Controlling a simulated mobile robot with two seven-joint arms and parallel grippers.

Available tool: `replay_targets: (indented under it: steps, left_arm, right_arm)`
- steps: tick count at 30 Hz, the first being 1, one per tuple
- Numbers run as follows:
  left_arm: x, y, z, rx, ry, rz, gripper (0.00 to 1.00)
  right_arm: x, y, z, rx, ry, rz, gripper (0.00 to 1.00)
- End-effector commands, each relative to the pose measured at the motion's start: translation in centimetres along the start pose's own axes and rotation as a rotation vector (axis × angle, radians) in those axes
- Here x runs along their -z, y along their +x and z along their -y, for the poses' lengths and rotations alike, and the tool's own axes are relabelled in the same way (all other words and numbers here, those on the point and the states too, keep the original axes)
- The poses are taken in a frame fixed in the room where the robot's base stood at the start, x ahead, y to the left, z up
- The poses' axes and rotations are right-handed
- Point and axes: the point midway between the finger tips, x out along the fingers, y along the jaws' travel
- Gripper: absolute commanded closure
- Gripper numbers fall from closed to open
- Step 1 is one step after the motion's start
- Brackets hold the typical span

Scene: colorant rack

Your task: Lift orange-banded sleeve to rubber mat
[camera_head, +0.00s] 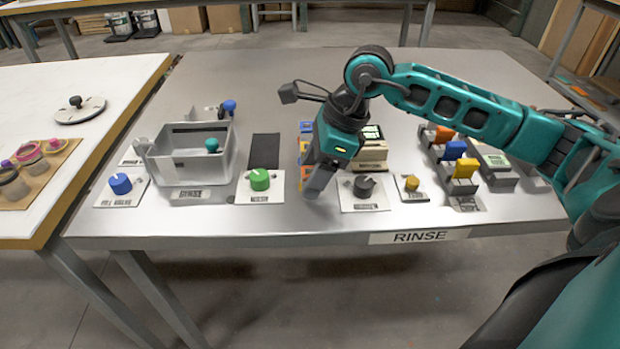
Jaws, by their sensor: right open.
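My right gripper (318,190) points down over the front middle of the steel table. It is open, though its fingers overlap in this view and nothing shows held between them. Just behind and left of it is a column of small coloured pieces, partly hidden by the gripper. An orange piece (305,173) shows there; I cannot tell for sure that it is the orange-banded sleeve. The rubber mat appears to be the flat dark rectangle (264,150) left of this column, and it is bare. My left gripper is out of view.
A grey open bin (188,165) stands left of the mat. A green knob (260,179), a blue knob (120,183) and a dark knob (363,186) line the front. A beige device (371,155) stands behind the gripper. Coloured switches (455,150) fill the right.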

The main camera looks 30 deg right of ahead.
Motion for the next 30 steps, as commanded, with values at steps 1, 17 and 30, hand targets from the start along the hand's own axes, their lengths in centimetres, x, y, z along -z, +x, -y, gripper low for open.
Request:
replay_targets:
  steps: [1,17,30]
  left_arm:
    - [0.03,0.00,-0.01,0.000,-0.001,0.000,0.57]
    - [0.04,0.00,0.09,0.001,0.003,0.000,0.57]
    - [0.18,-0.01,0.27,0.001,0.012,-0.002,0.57]
  right_arm:
    - [0.00,-0.01,0.00,0.000,0.000,0.000,0.38]
    - [-0.01,-0.06,0.01,0.000,0.001,0.000,0.79]
    - [-0.11,-0.30,0.03,0.001,0.000,0.001,0.93]
